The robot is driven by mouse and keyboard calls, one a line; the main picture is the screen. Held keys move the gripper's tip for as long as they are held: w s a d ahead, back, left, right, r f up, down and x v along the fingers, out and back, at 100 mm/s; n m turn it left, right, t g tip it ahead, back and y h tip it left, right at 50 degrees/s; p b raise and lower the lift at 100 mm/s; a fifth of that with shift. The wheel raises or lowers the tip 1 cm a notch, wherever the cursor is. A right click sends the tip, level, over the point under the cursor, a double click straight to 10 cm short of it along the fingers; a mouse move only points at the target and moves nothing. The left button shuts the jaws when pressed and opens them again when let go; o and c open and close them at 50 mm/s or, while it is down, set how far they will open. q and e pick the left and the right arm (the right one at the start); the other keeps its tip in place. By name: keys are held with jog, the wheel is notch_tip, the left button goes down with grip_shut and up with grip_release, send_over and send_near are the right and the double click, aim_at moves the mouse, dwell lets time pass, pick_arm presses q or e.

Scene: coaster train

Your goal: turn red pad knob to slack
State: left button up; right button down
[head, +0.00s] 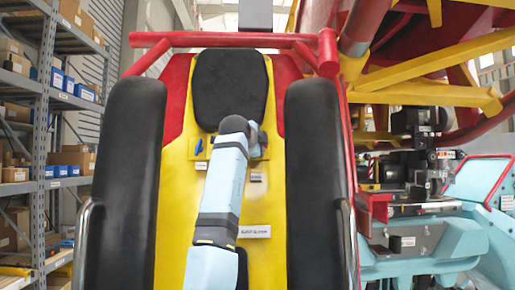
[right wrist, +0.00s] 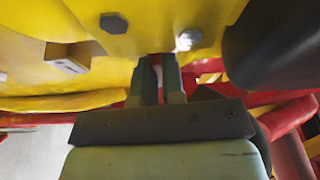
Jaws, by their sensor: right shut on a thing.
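The yellow seat back (head: 180,225) carries a black head pad (head: 230,82). My light-blue right arm reaches up to the panel just below the pad and covers part of it. In the right wrist view my right gripper (right wrist: 158,62) is shut with its fingertips up against the yellow panel (right wrist: 125,35). What it holds, at the place of the red pad knob, is hidden between the fingers; no red knob shows clearly, so its setting cannot be read. A blue knob (head: 198,146) sits left of the arm. My left gripper is out of view.
Black padded restraints (head: 125,180) and (head: 312,180) flank the seat back. A red bar (head: 220,40) crosses above it. Small label plates (head: 254,231) sit on the yellow. Shelves with boxes (head: 45,120) stand at left, machinery (head: 420,190) at right.

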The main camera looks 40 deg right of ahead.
jog(key=shift+f+n+t+h+b, duration=0.15)
jog(key=shift+n+t+h+b, duration=0.25)
jog(key=shift+n, duration=0.8)
jog(key=n+t, duration=0.1)
jog(key=n, duration=0.2)
jog(key=shift+s+f+b, duration=0.1)
jog(key=shift+b, duration=0.3)
jog(key=n+t, duration=0.1)
jog(key=n, duration=0.2)
jog(key=shift+b, duration=0.4)
jog(key=n+t, duration=0.1)
jog(key=n, duration=0.1)
jog(key=shift+d+n+t, duration=0.1)
jog(key=shift+n+t, duration=0.2)
jog(key=shift+n, duration=0.1)
jog(key=shift+s+n+t+b, duration=0.1)
jog(key=shift+n+t+b, duration=0.25)
jog(key=shift+n, duration=0.75)
jog(key=shift+t, duration=0.25)
